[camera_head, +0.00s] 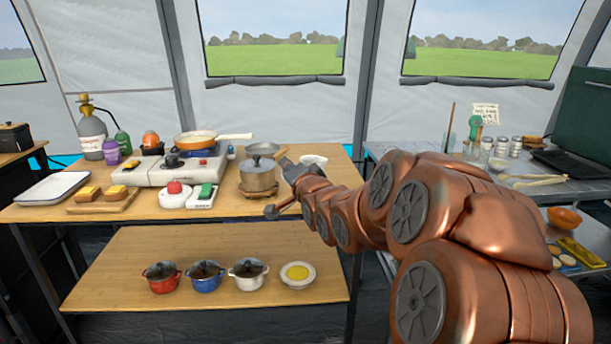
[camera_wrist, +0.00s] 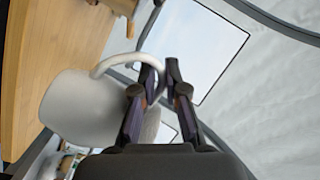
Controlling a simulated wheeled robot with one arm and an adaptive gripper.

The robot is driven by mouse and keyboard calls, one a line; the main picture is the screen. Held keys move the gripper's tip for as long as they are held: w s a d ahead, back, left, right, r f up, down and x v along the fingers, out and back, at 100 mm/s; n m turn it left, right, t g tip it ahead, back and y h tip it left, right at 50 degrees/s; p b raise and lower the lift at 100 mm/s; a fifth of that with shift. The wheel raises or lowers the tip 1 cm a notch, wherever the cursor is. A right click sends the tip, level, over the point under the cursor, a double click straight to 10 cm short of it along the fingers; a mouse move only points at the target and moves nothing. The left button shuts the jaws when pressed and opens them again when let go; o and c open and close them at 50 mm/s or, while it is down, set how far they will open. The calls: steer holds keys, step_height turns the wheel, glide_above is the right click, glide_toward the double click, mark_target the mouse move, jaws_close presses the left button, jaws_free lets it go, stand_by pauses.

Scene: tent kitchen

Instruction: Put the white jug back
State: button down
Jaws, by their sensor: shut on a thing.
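The white jug (camera_wrist: 82,108) fills the left of the wrist view, with its curved handle (camera_wrist: 122,58) reaching to my fingers. My gripper (camera_wrist: 161,74) is shut on the jug's handle. In the head view, only a small white part of the jug (camera_head: 313,159) shows past my gripper (camera_head: 285,163) and arm, near the wooden table's back right part. My arm hides the rest of it. I cannot tell whether the jug touches the tabletop.
A lidded pot (camera_head: 258,176) stands just left of my gripper on the wooden table (camera_head: 235,205). A stove (camera_head: 173,166) with a pan (camera_head: 196,140) is further left. A grey table (camera_head: 385,152) stands to the right. Several small pots and a yellow-filled bowl (camera_head: 297,275) sit on the lower shelf.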

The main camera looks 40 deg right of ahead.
steer(key=w+d+f, duration=0.1)
steer(key=w+d, duration=0.6)
steer(key=d, duration=0.4)
steer(key=shift+w+f+b, duration=0.15)
steer(key=shift+w+b, duration=0.25)
steer(key=shift+b, duration=0.05)
steer(key=shift+w+d+f+b, duration=0.15)
steer(key=shift+f+b, duration=0.65)
steer(key=shift+f, duration=1)
steer(key=c, duration=1.2)
jaws_free()
steer(key=shift+f, duration=0.1)
